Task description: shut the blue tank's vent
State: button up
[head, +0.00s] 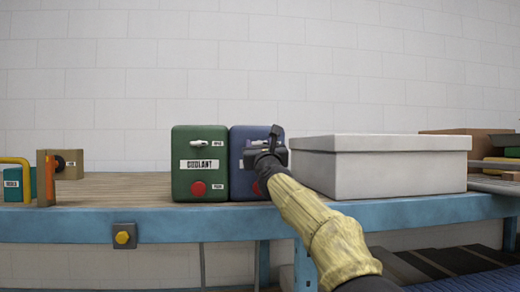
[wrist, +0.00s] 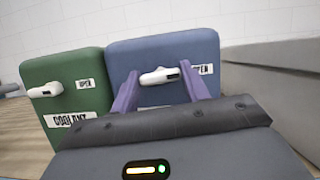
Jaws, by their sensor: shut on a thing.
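The blue tank (head: 238,182) stands on the workbench, partly hidden behind my gripper in the head view. In the wrist view the blue tank (wrist: 150,52) fills the middle, with its white vent lever (wrist: 160,76) lying roughly level on its front. An OPEN label (wrist: 203,69) shows just right of the lever. My gripper (head: 266,146) is at the tank's front. Its two purple fingers stand on either side of the lever and are shut on it. The lower front of the blue tank is hidden by my gripper in the wrist view.
A green COOLANT tank (head: 200,147) with a white lever and red button stands close left of the blue tank. A lidded grey box (head: 400,170) stands close on the right.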

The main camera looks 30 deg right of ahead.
jog(key=n+y+b, duration=0.2)
jog(key=n, duration=0.3)
jog(key=shift+t+y, duration=0.4)
jog(key=n+y, duration=0.1)
jog(key=n, duration=0.2)
jog(key=n+y, duration=0.2)
jog(key=n, duration=0.1)
jog(key=shift+d+r, duration=0.15)
jog(key=n+p, duration=0.1)
jog(key=n, duration=0.2)
jog(key=n+g+y+p, duration=0.1)
jog(key=n, duration=0.1)
jog(key=shift+r+n+g+y, duration=0.2)
jog(key=shift+n+g+y, duration=0.1)
jog(key=shift+n, duration=0.1)
jog(key=shift+s+f+n+g+y+p, duration=0.15)
jog(key=shift+n+g+p, duration=0.25)
jog(key=shift+n+p, duration=0.55)
jog(key=shift+w+r+n+g+y+p, duration=0.1)
jog(key=shift+n+g+y+p, duration=0.3)
jog(key=shift+n, duration=0.85)
jog(key=shift+f, duration=0.1)
jog(key=o, duration=1)
jog(key=shift+s, duration=0.15)
